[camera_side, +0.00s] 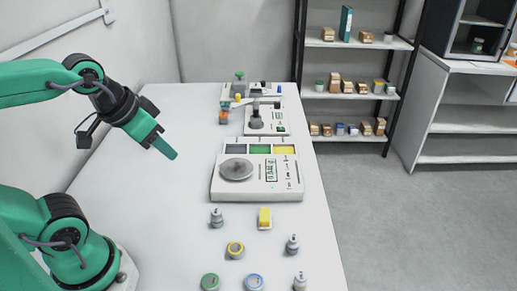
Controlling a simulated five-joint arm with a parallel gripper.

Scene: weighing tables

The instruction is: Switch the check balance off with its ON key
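A large white balance (255,190) stands in the middle of the table, with a round grey pan (237,169) at its left. Its display (271,170) is lit green with dark digits, too small to read surely. Small dark key marks (288,172) run down its right side; I cannot read which is ON. A smaller white balance (268,121) stands behind it, with a dark weight on its pan and a small green display. I cannot tell which is the check balance. My gripper (168,151) hangs in the air left of both, touching nothing; its finger opening is hidden.
Grey, green (260,149) and yellow trays lie behind the large balance. In front are grey weights (217,218), a yellow block (264,217) and several round coloured-rimmed pieces. More equipment (240,88) stands at the table's far end. The table's left part is clear.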

